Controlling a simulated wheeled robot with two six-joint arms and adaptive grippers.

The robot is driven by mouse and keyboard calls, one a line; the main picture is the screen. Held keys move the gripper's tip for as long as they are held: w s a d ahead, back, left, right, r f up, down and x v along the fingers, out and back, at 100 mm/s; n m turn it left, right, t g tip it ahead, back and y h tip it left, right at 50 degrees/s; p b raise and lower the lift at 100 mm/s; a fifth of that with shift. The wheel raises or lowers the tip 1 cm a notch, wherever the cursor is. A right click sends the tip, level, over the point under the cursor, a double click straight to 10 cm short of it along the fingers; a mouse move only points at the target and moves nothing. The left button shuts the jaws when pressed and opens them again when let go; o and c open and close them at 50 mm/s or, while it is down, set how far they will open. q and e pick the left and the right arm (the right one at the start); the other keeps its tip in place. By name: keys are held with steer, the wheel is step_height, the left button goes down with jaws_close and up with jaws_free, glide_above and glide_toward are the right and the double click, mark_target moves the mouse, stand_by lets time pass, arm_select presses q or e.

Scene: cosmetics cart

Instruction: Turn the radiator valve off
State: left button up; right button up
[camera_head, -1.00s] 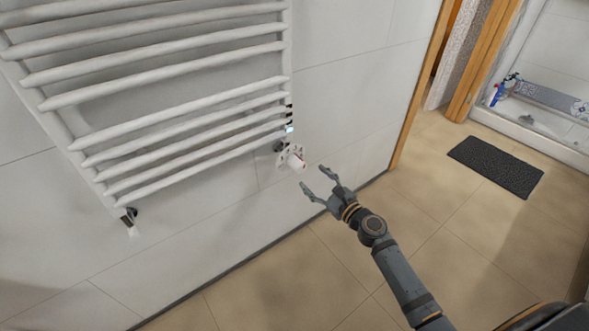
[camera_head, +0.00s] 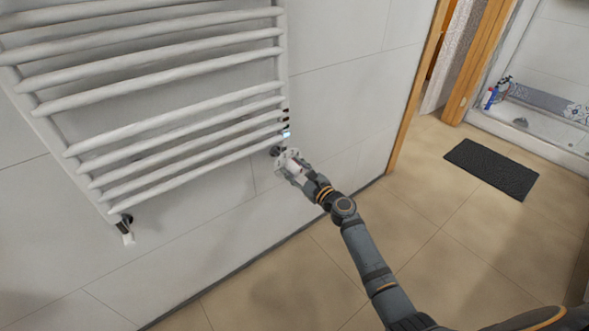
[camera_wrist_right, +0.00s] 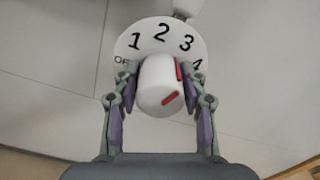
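The radiator valve is a white knob (camera_wrist_right: 158,84) with red marks in front of a round white dial (camera_wrist_right: 159,38) printed OFF, 1, 2, 3 and 4. A red mark on the knob's right side lies toward the 3 and 4. In the head view the valve (camera_head: 291,158) sits at the radiator's lower right corner, partly covered by my fingers. My right gripper (camera_head: 289,166) is at the knob. In the right wrist view its open fingers (camera_wrist_right: 159,82) stand on either side of the knob; I cannot tell whether they touch it. My left gripper is not in view.
The white towel radiator (camera_head: 160,100) hangs on the tiled wall just left of the valve. A second fitting (camera_head: 125,226) is at its lower left corner. A wooden door frame (camera_head: 412,85) stands to the right. A dark mat (camera_head: 491,168) lies on otherwise clear floor.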

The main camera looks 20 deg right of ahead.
steer(key=c, duration=0.6)
steer(key=shift+o, duration=0.2)
steer(key=shift+f+n, duration=0.1)
steer(key=shift+n, duration=0.2)
